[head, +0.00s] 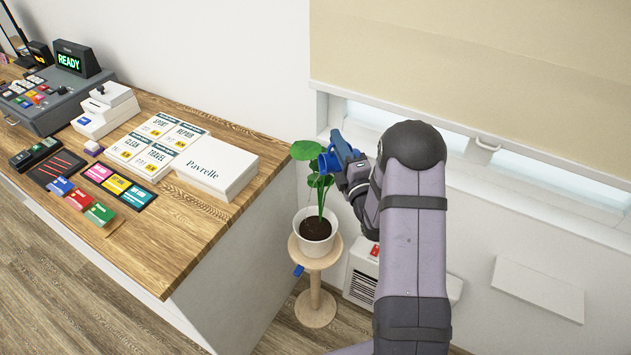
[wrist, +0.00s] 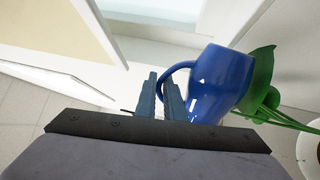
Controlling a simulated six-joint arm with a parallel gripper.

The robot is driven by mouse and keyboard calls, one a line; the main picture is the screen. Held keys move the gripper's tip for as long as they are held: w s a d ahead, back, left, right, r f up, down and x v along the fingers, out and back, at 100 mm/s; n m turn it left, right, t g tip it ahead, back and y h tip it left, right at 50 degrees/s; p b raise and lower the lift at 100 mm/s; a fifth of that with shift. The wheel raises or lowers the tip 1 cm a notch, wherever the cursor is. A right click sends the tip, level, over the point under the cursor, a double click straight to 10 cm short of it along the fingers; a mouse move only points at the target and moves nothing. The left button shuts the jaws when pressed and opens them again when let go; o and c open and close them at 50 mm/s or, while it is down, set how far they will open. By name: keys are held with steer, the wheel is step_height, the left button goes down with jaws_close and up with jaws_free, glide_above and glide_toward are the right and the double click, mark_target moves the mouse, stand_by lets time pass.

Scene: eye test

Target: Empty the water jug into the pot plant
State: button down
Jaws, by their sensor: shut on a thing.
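The blue water jug (wrist: 222,84) is held by its handle in my gripper (wrist: 160,88), whose two fingers close around the handle in the wrist view. In the head view the jug (head: 327,162) is beside the plant's leaves, above the pot, and looks tilted. My gripper also shows there (head: 349,172), partly hidden by my arm. The pot plant (head: 316,226) has a white pot with dark soil and green leaves, and stands on a round wooden stand (head: 308,262). The inside of the jug and any water are not visible.
A wooden counter (head: 190,225) stands left of the plant, with a white Payrelle box (head: 215,170), cards and a cash register (head: 50,98). A wall and window (head: 480,150) lie behind my arm. A white heater-like box (head: 361,272) is low behind the stand.

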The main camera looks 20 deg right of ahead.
steer(key=shift+a+r+n+y+b, duration=0.2)
steer(key=shift+a+n+y+b, duration=0.1)
steer(key=shift+a+n+b, duration=0.45)
steer(key=shift+a+r+n+y+b, duration=0.25)
steer(key=shift+a+n+b, duration=0.2)
steer(key=shift+n, duration=0.4)
stand_by(0.5)
steer(key=shift+a, duration=0.1)
